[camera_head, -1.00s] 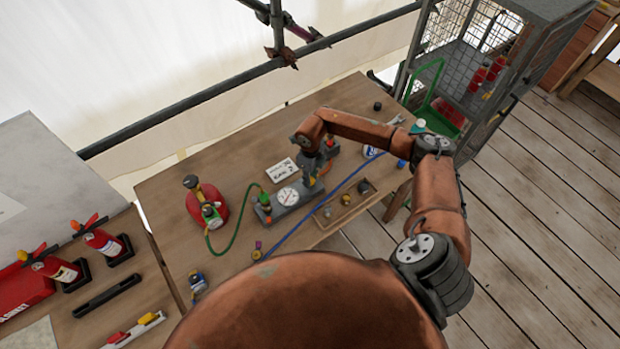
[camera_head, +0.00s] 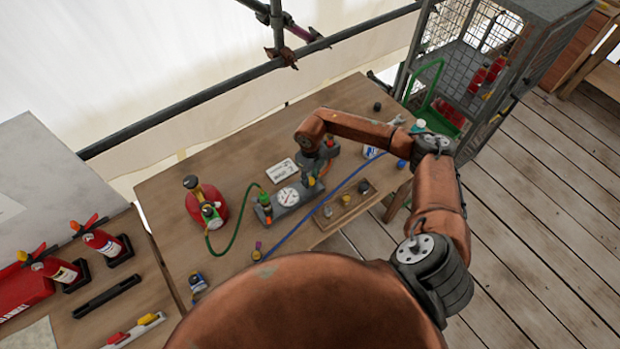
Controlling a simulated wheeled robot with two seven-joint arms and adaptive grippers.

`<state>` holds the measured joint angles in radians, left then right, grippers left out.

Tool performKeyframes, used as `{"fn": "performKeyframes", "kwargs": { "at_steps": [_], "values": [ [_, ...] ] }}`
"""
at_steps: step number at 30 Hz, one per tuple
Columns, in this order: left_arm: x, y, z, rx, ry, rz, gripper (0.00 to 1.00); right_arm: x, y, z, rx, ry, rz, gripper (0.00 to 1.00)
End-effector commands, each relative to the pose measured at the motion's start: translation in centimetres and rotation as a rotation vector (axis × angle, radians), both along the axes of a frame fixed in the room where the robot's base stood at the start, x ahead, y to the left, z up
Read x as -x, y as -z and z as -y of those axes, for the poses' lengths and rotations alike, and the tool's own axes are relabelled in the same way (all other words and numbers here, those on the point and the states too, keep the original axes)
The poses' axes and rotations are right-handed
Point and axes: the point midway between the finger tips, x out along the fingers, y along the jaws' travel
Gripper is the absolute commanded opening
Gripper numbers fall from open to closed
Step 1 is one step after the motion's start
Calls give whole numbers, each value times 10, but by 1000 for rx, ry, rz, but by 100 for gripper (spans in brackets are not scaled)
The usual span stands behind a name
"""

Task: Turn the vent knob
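A grey manifold block with a round white gauge (camera_head: 287,197) lies on the wooden table (camera_head: 180,245). A green and orange fitting (camera_head: 265,199) stands at its left end, with a green hose running to a red cylinder (camera_head: 208,204). My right gripper (camera_head: 314,186) reaches down over the block's right end, where small yellow and blue parts show. The gripper's fingers are small and partly hidden by my arm, so I cannot tell if they are open or touching a knob. The vent knob cannot be singled out. My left gripper is out of view.
A white card (camera_head: 282,170) lies behind. Fire extinguishers (camera_head: 102,241) stand at left; a wire cage (camera_head: 470,75) stands back right.

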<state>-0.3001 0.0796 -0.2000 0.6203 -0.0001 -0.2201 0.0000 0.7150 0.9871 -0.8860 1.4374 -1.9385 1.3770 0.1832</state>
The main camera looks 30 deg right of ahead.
Motion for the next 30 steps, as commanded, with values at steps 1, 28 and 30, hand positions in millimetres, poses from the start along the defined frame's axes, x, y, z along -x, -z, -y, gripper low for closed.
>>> {"fn": "performKeyframes", "kwargs": {
  "at_steps": [1, 28, 30],
  "values": [
    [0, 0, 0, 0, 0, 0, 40, 0, 0, 0, 0, 0, 0, 32],
    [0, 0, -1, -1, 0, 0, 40, -1, -79, 1, 2, -1, 4, 43],
    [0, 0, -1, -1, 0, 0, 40, -1, -91, 1, 1, -2, 3, 43]
  ]
}}
